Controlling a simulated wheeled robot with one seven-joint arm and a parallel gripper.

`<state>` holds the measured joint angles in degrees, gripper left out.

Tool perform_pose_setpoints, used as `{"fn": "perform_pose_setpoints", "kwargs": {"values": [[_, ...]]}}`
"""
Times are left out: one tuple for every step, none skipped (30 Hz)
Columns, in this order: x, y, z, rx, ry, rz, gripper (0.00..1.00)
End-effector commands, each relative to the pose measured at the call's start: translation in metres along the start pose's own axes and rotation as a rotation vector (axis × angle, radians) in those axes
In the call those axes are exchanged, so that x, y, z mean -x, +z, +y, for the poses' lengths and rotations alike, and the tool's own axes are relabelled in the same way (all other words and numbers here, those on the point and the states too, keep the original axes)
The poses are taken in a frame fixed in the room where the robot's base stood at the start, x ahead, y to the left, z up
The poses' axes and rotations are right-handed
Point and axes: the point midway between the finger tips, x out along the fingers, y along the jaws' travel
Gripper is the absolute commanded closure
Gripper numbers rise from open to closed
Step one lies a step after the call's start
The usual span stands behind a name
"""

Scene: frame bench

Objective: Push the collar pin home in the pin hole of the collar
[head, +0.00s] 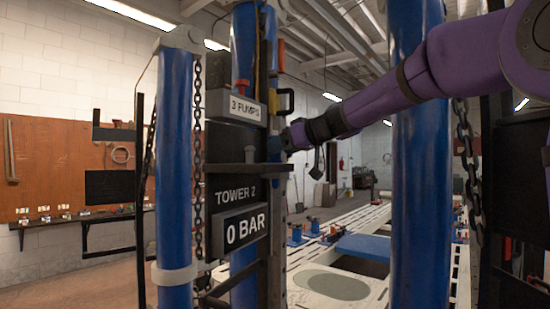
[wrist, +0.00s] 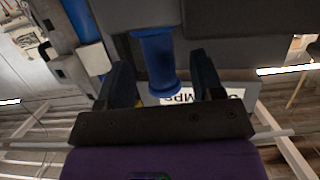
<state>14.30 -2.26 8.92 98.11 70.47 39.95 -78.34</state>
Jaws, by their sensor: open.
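My gripper (head: 289,139) is at the end of my purple arm, beside the dark tower panel in the head view. In the wrist view my gripper (wrist: 162,72) has two dark fingers spread apart. A blue flanged cylinder (wrist: 158,58) stands out from a dark grey face between them, with gaps showing on both sides. I cannot tell whether it is the collar pin. The pin hole is not visible. A pale collar-like band (head: 178,272) wraps the left blue post low down; I cannot tell whether it is the task's collar.
A white slotted bench (head: 350,225) lies behind.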

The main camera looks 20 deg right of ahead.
Motion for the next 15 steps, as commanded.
{"fn": "perform_pose_setpoints", "kwargs": {"values": [[-0.008,-0.001,0.001,0.000,-0.001,-0.001,0.39],[-0.013,-0.001,0.001,0.000,0.000,-0.001,0.39],[-0.018,-0.001,0.001,0.000,-0.001,-0.001,0.39],[-0.022,-0.001,0.000,-0.001,-0.001,-0.002,0.39],[-0.025,-0.001,0.001,-0.001,0.000,-0.002,0.39],[-0.028,-0.001,0.001,-0.001,0.001,-0.002,0.39],[-0.029,-0.001,0.001,-0.001,0.002,-0.001,0.39],[-0.029,-0.001,0.001,0.000,0.002,-0.001,0.39],[-0.029,-0.001,0.001,0.000,0.002,-0.001,0.39],[-0.029,-0.001,0.001,0.000,0.002,-0.001,0.39],[-0.029,-0.001,0.001,0.000,0.002,-0.001,0.39],[-0.029,-0.001,0.001,-0.001,0.002,-0.001,0.39],[-0.029,-0.001,0.001,-0.001,0.002,-0.001,0.39],[-0.029,-0.001,0.001,-0.001,0.002,-0.001,0.46],[-0.029,-0.001,0.001,-0.001,0.002,-0.001,0.55]]}}
